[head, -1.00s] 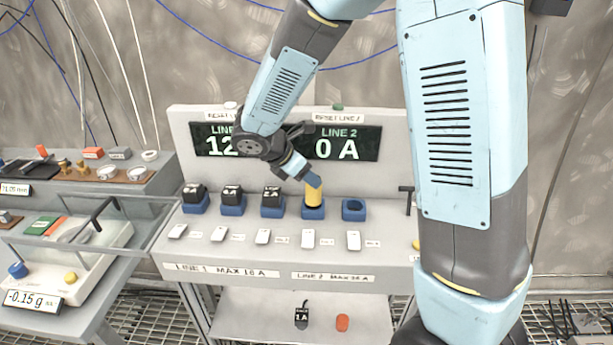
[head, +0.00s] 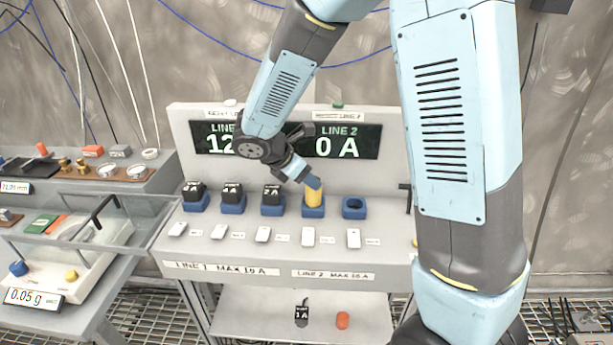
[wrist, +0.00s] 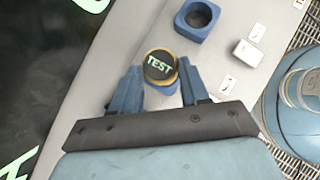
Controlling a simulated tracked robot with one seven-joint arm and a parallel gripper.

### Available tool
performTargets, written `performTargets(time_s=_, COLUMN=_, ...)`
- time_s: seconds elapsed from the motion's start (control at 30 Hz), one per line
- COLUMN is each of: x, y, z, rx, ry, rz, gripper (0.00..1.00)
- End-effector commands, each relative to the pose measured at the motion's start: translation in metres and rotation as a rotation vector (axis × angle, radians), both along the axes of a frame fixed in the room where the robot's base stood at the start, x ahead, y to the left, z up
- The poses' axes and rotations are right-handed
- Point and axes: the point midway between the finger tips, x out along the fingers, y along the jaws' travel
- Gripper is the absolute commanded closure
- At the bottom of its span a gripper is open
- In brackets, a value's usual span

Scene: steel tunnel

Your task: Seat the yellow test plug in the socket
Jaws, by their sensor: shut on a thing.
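The yellow test plug (head: 314,196) stands upright at the fourth blue socket (head: 313,212) from the left on the panel. Its black top marked TEST (wrist: 160,66) shows in the wrist view, with a blue socket edge below it. My gripper (head: 312,182) is shut on the plug, with one blue finger on each side. How deep the plug sits in the socket cannot be told. An empty blue socket (head: 353,208) is to the right, and it also shows in the wrist view (wrist: 197,20).
Black plugs (head: 232,193) stand in the left sockets. White switches (head: 308,236) line the front. The display (head: 340,142) behind reads LINE 2, 0 A. A balance with glass panels (head: 75,245) stands at left. A black 1 A plug (head: 302,313) and an orange piece (head: 343,320) lie on the lower shelf.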

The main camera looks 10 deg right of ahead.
Motion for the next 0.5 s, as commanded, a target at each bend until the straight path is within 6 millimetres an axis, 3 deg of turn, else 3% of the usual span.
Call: performTargets(time_s=0.5, x=-0.0002, y=0.0001, z=-0.0108, rx=0.001, ry=0.001, rz=0.001, gripper=0.93)
